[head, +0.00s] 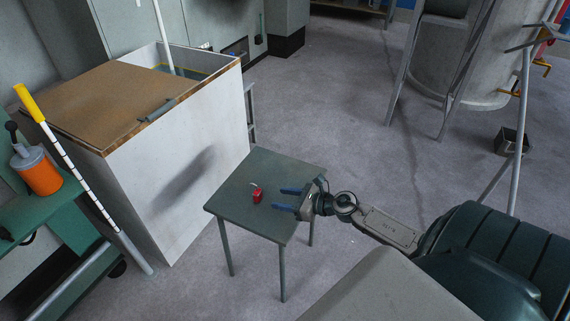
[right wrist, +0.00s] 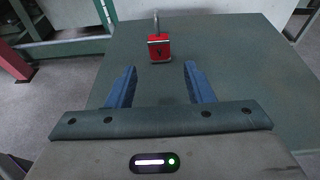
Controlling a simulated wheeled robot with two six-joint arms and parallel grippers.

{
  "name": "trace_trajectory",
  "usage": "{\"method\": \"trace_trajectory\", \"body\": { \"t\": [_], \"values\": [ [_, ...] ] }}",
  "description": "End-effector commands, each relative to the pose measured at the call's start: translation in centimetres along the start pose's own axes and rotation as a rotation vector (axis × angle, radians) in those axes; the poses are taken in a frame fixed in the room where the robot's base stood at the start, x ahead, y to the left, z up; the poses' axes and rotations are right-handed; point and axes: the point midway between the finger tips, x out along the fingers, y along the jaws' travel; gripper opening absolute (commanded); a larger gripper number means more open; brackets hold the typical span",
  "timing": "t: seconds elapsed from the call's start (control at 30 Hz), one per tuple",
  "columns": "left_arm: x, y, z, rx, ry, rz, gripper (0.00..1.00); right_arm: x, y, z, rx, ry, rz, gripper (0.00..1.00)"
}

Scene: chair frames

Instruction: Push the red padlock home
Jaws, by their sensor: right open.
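The red padlock (head: 257,195) sits on the small green table (head: 237,212), left of its middle in the head view. In the right wrist view the padlock (right wrist: 159,48) lies ahead of the fingertips, roughly centred between them. Its grey shackle (right wrist: 156,20) points away from the gripper, and a dark mark shows on its near face. My right gripper (head: 282,198) is open, with two blue fingers reaching over the table toward the padlock. The fingers (right wrist: 160,79) are empty and apart from it. My left gripper is not in view.
A white box with a brown top (head: 190,155) stands just behind and left of the table. A green bench (head: 45,205) with an orange bottle (head: 38,172) and a yellow-ended pole (head: 62,150) are at the left. The tabletop around the padlock is clear.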

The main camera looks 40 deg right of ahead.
Motion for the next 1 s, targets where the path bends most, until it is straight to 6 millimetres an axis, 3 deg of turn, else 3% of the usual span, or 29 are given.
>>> {"method": "trace_trajectory", "body": {
  "t": [0.17, 0.67, 0.9, 1.0],
  "values": [
    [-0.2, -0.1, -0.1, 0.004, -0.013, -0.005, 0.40, 1.0, 0.0, -0.1, -0.013, 0.005, 0.006, 0.47],
    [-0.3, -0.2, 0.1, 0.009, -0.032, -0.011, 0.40, 8.4, 0.1, -0.1, -0.008, 0.003, 0.006, 0.47],
    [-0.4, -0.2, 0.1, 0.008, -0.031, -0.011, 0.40, 8.0, 0.1, -0.2, -0.010, 0.006, 0.006, 0.00],
    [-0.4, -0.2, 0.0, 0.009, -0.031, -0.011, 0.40, 8.0, 0.1, -0.1, -0.010, 0.005, 0.006, 0.00]
  ]
}}
